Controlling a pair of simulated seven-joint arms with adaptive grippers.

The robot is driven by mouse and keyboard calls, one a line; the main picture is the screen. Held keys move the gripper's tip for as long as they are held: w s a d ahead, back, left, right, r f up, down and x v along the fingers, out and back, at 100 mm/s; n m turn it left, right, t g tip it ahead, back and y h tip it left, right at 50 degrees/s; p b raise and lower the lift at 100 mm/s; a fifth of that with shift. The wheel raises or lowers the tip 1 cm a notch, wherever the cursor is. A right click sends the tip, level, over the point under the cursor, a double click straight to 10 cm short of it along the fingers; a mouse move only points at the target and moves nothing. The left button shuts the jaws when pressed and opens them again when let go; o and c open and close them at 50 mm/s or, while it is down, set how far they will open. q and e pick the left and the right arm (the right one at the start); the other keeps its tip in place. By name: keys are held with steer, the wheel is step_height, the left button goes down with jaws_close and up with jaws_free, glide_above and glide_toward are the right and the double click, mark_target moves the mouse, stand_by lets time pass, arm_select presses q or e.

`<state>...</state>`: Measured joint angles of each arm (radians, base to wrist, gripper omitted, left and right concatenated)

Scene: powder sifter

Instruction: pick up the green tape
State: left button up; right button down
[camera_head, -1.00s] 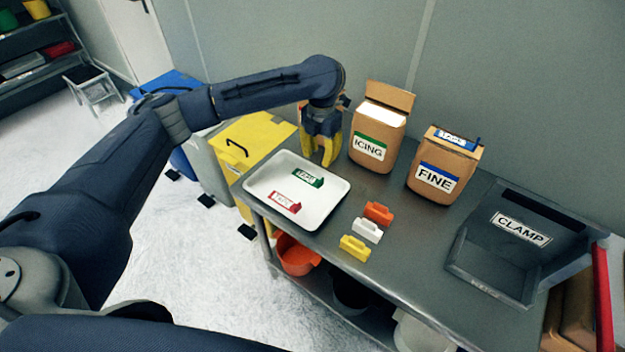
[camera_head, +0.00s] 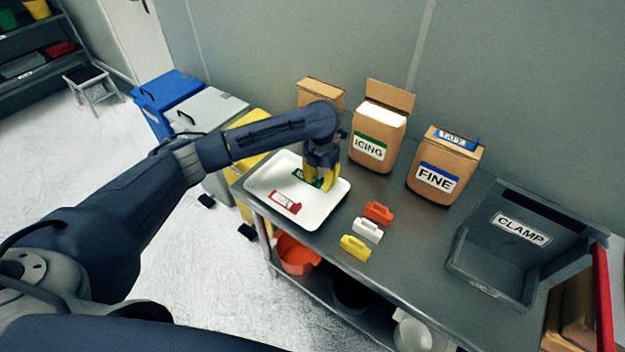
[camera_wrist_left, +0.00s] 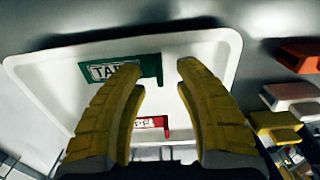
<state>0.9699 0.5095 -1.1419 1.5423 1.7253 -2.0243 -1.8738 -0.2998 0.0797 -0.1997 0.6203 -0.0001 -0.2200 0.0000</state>
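The green tape (camera_head: 303,178), a flat piece with a white label, lies in the white tray (camera_head: 262,183). In the left wrist view the green tape (camera_wrist_left: 153,66) shows below the fingertips, its label partly behind the left finger. My left gripper (camera_head: 320,184) points down over the tray with its yellow fingers hiding the tape's right end in the head view. In the left wrist view the gripper (camera_wrist_left: 160,69) is open, and nothing is held between its fingers. Whether a finger touches the tape I cannot tell. My right gripper is not in view.
A red labelled tape (camera_head: 285,203) lies in the same tray. Orange (camera_head: 378,211), white (camera_head: 367,229) and yellow (camera_head: 355,248) clips sit to the right. Behind stand the ICING bag (camera_head: 375,140) and FINE bag (camera_head: 434,178). A grey CLAMP bin (camera_head: 490,265) is at the right.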

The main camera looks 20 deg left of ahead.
arm_select(q)
steer(key=shift+f, duration=0.8)
jaws_close()
